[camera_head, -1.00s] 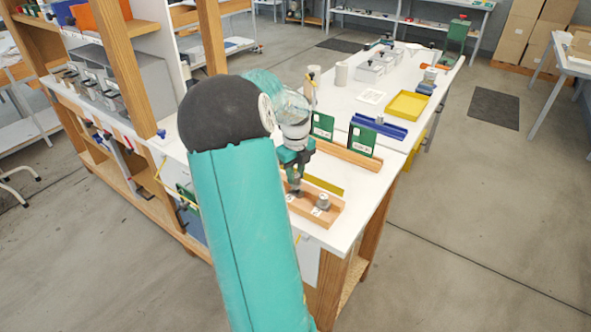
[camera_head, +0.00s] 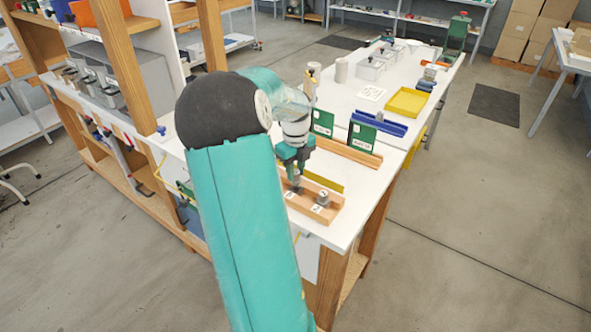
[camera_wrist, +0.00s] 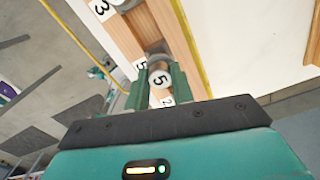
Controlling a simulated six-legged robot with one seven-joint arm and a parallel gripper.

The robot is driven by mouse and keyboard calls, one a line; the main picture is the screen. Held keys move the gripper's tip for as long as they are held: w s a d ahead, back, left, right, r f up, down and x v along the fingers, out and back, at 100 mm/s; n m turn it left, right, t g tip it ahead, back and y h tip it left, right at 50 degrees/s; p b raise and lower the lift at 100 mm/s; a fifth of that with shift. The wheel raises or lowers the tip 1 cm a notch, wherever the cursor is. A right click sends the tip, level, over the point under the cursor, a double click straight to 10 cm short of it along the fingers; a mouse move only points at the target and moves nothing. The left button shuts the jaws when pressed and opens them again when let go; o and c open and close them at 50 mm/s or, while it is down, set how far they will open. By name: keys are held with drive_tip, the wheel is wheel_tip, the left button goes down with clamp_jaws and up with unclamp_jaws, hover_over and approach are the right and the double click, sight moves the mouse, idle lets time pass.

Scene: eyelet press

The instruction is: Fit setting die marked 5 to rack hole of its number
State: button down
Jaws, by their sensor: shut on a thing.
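The setting die marked 5 (camera_wrist: 161,79) is a grey metal cylinder with a white 5 label on its end. My gripper (camera_wrist: 157,90) is shut on it, one green finger on each side. In the head view my gripper (camera_head: 295,177) is low over the near part of the wooden rack (camera_head: 333,213). The rack (camera_wrist: 166,22) bears white number labels 3, 5 and 2 in the wrist view. The die is beside the rack's 5 label (camera_wrist: 141,63). I cannot tell whether its lower end is in the hole; die and fingers hide it.
Another grey die (camera_head: 323,198) stands in the rack, to the right of my gripper. A yellow strip (camera_head: 323,182) lies behind the rack. Green plates (camera_head: 362,137), a blue holder (camera_head: 378,124) and a yellow tray (camera_head: 408,102) stand farther back on the white bench.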

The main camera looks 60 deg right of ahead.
sight(296, 172)
drive_tip(key=shift+f, duration=1.6)
idle(2.1)
drive_tip(key=c, duration=1.1)
unclamp_jaws()
drive_tip(key=shift+r, duration=0.15)
drive_tip(key=shift+r, duration=2.4)
drive_tip(key=shift+s, duration=0.1)
